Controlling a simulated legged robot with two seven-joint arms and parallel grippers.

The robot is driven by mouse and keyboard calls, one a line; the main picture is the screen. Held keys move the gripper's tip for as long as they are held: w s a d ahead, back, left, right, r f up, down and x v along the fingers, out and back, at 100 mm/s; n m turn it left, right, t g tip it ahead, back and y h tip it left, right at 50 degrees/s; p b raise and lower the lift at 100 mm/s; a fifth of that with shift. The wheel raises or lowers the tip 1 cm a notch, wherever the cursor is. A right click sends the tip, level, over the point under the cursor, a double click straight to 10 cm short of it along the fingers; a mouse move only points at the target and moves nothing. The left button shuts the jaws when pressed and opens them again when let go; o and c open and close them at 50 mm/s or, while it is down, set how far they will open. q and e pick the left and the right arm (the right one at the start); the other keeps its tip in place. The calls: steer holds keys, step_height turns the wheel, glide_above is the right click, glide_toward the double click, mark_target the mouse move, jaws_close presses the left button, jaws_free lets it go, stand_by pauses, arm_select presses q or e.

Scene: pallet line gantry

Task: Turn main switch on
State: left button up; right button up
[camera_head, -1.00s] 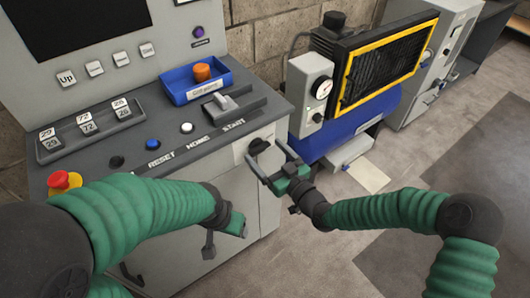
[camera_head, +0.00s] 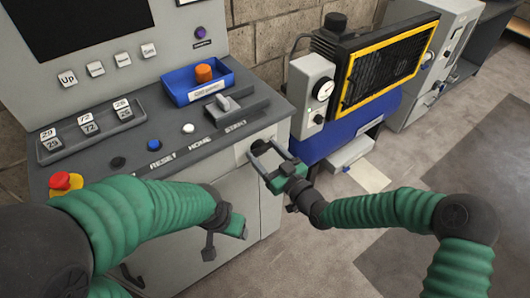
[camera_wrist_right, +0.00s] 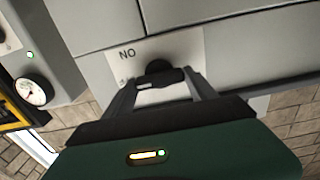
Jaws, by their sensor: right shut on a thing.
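The main switch is a dark rotary knob (camera_head: 262,147) on a pale plate on the console's front face, below the START label. In the right wrist view the knob (camera_wrist_right: 158,68) sits at the plate's lower edge, near lettering that reads "NO" in this view. My right gripper (camera_head: 262,150) is at the switch, its fingers on either side of the knob. In the right wrist view the gripper (camera_wrist_right: 160,84) is shut on the knob's handle. My left gripper (camera_head: 222,234) hangs in front of the console, away from the switch; its jaw opening is unclear.
The console top holds a blue bin (camera_head: 196,82) with an orange cylinder (camera_head: 203,72), a grey lever (camera_head: 224,103), several buttons and a red emergency stop (camera_head: 66,181). A blue compressor (camera_head: 345,135) with a yellow-framed grille stands right. Floor is clear at lower right.

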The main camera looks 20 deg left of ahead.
steer(key=m, duration=0.4)
steer(key=shift+w+d+m+p, duration=0.1)
steer(key=shift+w+m+p, duration=0.05)
steer(key=shift+m+p, duration=0.25)
steer(key=m, duration=0.4)
steer(key=shift+m, duration=0.3)
steer(key=m, duration=0.3)
steer(key=shift+w+d+f+m+p, duration=0.1)
steer(key=shift+m+p, duration=0.2)
steer(key=shift+f+m+b, duration=0.15)
steer(key=shift+m+b, duration=0.15)
steer(key=shift+m, duration=2.2)
